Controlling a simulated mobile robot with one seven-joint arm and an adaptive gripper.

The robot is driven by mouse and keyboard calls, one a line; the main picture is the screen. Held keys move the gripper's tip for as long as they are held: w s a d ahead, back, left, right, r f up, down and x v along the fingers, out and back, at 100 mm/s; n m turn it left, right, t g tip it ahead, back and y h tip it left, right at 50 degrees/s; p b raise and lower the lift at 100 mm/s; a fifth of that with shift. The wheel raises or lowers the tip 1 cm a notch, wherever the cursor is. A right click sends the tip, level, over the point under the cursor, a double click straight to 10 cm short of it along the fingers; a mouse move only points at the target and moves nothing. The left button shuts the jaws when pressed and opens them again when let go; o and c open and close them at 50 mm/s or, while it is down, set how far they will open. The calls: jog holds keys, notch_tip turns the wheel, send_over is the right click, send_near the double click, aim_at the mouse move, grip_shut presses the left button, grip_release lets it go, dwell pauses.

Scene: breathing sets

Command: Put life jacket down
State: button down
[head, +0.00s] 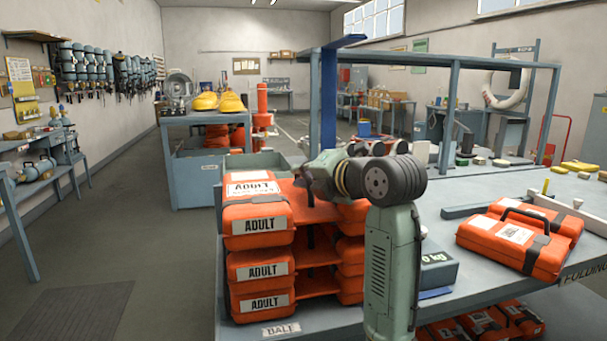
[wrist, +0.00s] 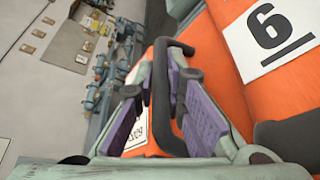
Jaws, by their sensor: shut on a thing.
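Orange life jackets marked ADULT form a stack on the left part of the grey bench (head: 330,322). The top life jacket (head: 258,222) has a white label on its front and another on its upper face. My gripper (head: 312,180) is low over the top of this stack, partly hidden by my arm. In the wrist view, my gripper (wrist: 165,105) has its purple-padded fingers around the black handle (wrist: 160,110) of an orange life jacket (wrist: 225,85). I cannot tell whether the held jacket touches the one below.
A folded orange life jacket (head: 500,243) with a black handle lies on the bench at right. A dark scale-like box (head: 438,268) stands beside the stack. A blue post (head: 328,100) and frame rise behind it. More orange packs (head: 480,322) lie under the bench.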

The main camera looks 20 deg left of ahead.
jog(key=c, duration=1.7)
grip_release()
jog(key=shift+r, duration=0.1)
jog(key=shift+o, duration=0.2)
jog(key=shift+r+p, duration=0.45)
jog(key=shift+r, duration=0.1)
jog(key=shift+s+d+r, duration=0.1)
jog(key=shift+d+r, duration=0.1)
jog(key=shift+d, duration=0.05)
jog(key=b+v, duration=0.2)
jog(key=v, duration=0.9)
jog(key=shift+s+d+f, duration=0.1)
jog(key=shift+s+d, duration=0.05)
jog(key=shift+s, duration=0.1)
